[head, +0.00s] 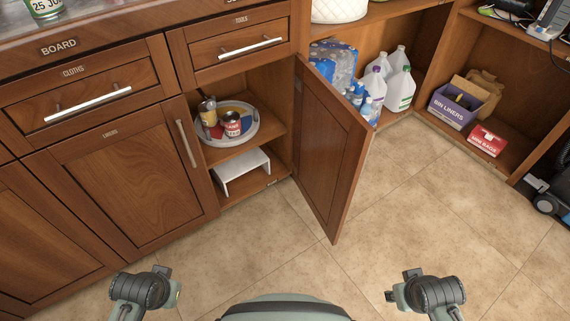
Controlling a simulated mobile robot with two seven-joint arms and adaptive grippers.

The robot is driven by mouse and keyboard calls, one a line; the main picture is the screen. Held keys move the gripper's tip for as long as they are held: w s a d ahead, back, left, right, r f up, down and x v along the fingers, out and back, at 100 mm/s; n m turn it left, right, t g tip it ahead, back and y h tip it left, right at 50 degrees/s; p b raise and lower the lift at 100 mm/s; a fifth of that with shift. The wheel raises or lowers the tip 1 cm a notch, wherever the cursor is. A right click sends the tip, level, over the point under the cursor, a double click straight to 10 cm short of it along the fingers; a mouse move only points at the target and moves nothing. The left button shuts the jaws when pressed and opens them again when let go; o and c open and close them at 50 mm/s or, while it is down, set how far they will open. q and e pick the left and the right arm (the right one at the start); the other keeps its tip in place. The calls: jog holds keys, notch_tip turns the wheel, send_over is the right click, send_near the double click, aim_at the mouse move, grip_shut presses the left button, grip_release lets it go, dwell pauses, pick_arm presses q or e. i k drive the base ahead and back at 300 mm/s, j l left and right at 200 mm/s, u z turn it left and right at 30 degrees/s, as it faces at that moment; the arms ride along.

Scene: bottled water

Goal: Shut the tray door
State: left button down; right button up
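The cabinet door (325,150) is brown wood and stands wide open, hinged at the right side of its compartment and swung out over the floor. Inside the open compartment, a round tray (245,136) with cans on it sits on the upper shelf. My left arm (144,290) and my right arm (432,293) show at the bottom edge, low in front of the cabinets and well apart from the door. The fingertips of both grippers cannot be made out. Nothing is seen held.
A white step-shaped rack (243,171) stands below the tray. Bottled water (335,62) and white jugs (399,85) sit in the open bay behind the door. A purple box (453,107) and a red box (487,140) are at the right. The tiled floor (400,220) is clear.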

aim_at(332, 141)
jog(key=l+u, duration=0.1)
jog(key=u, duration=0.3)
jog(key=l+u, duration=0.15)
jog(key=u, duration=0.25)
jog(key=l+u, duration=0.2)
jog(key=u, duration=0.15)
jog(key=l, duration=1.15)
